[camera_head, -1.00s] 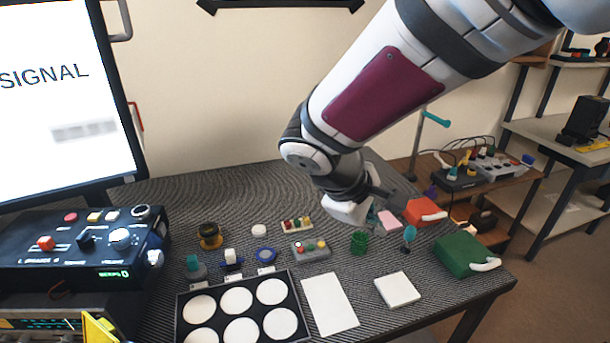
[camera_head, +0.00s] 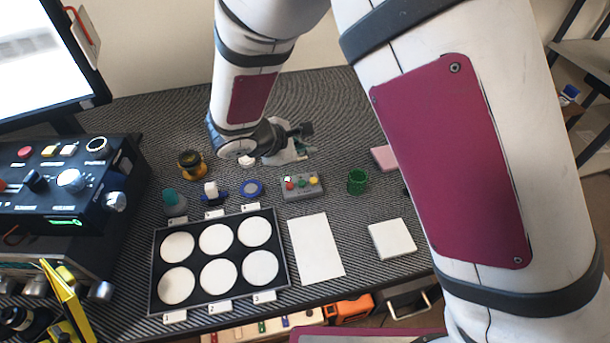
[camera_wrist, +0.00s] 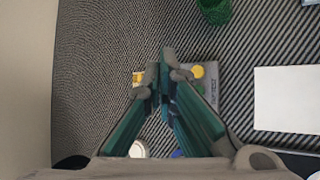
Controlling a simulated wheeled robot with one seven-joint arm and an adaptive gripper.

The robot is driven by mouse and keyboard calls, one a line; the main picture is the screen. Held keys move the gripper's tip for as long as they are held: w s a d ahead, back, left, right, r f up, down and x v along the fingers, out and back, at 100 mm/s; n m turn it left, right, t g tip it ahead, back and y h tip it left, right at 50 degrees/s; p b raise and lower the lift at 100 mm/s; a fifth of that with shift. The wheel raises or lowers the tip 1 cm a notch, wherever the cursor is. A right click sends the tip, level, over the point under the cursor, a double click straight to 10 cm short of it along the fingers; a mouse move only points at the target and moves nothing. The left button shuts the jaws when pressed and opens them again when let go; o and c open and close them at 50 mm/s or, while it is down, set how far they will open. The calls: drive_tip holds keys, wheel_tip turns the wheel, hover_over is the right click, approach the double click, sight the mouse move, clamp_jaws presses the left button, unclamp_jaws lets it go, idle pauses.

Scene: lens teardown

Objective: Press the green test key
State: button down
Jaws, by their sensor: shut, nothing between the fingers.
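A small grey key box (camera_head: 303,190) lies on the dark ribbed mat. It carries a red key (camera_head: 290,185), a green key (camera_head: 302,184) and a yellow key (camera_head: 313,181) in a row. My gripper (camera_head: 303,141) is shut and empty, above the mat just behind the box in the head view. In the wrist view its fingertips (camera_wrist: 166,62) lie beside the grey box (camera_wrist: 212,76). The yellow key (camera_wrist: 197,71) shows there, with part of a green key (camera_wrist: 199,87) beside the finger. The rest of the box is hidden by the fingers.
A green cup (camera_head: 357,181) stands right of the box. A white sheet (camera_head: 316,248) and a black tray (camera_head: 284,274) with white discs lie in front. My arm covers the right side.

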drive_tip(key=b, duration=0.4)
hover_over(304, 184)
wheel_tip(304, 184, down, 7)
drive_tip(key=shift+r, duration=0.1)
drive_tip(key=shift+s+f+b, duration=0.1)
drive_tip(key=shift+f+b, duration=0.75)
drive_tip(key=shift+f, duration=0.15)
drive_tip(key=shift+f, duration=0.15)
idle(0.7)
drive_tip(key=shift+f+b, duration=0.25)
drive_tip(key=shift+b, duration=0.3)
drive_tip(key=shift+f+b, duration=0.4)
idle(0.6)
drive_tip(key=shift+r, duration=0.1)
drive_tip(key=shift+r+p, duration=0.4)
drive_tip(key=shift+r, duration=0.35)
